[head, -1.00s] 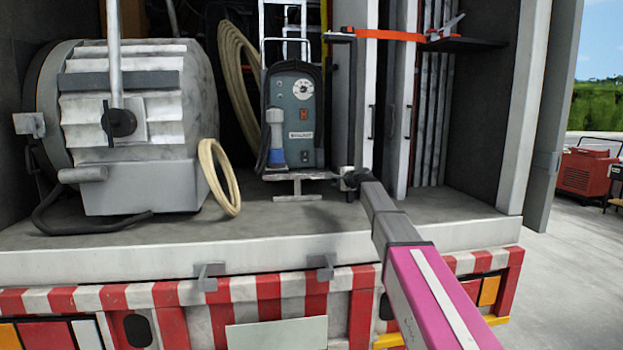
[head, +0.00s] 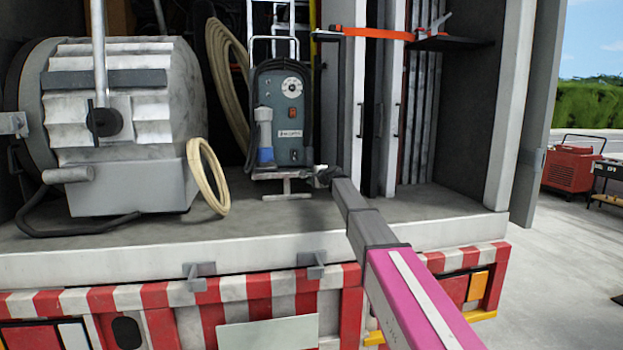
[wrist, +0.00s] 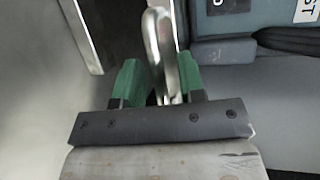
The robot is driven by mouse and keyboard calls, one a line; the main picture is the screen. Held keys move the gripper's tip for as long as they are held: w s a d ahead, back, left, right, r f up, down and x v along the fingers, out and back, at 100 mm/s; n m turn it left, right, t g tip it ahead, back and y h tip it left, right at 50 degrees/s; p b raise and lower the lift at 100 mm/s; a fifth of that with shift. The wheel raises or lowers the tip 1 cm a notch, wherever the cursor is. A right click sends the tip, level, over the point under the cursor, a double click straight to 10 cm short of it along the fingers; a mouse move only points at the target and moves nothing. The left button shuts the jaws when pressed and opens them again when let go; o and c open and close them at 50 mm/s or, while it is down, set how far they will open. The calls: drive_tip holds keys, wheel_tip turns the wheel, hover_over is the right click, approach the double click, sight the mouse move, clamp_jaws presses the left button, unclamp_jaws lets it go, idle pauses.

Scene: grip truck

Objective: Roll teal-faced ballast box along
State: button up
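The ballast box (head: 280,115) stands upright on the truck bed, its teal face with a white dial toward me. It rests on a low metal stand (head: 287,188). My gripper (head: 322,175) is low beside the box's right side, tiny in the head view. In the wrist view, my gripper's green fingers (wrist: 158,85) stand on either side of a shiny metal bar (wrist: 162,50). The gap between them is narrow; whether they press on the bar cannot be told. Part of the teal box (wrist: 215,55) shows at the upper right, with white lettering.
A large grey lamp housing (head: 115,120) and a pale cable ring (head: 208,177) stand left of the box. A white post (head: 355,100) rises behind on the right. The bed's front edge (head: 130,262) is close. Bare floor (head: 440,205) lies to the right.

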clamp_jaws()
drive_tip(key=shift+s, duration=0.15)
drive_tip(key=s+d, duration=0.3)
drive_tip(key=s, duration=1)
drive_tip(key=s+d, duration=0.4)
drive_tip(key=s, duration=0.9)
drive_tip(key=shift+s+d, duration=0.15)
drive_tip(key=shift+d, duration=0.15)
drive_tip(key=shift+s+f, duration=0.1)
drive_tip(key=shift+f, duration=0.05)
drive_tip(key=shift+c, duration=0.2)
unclamp_jaws()
drive_tip(key=shift+o, duration=0.2)
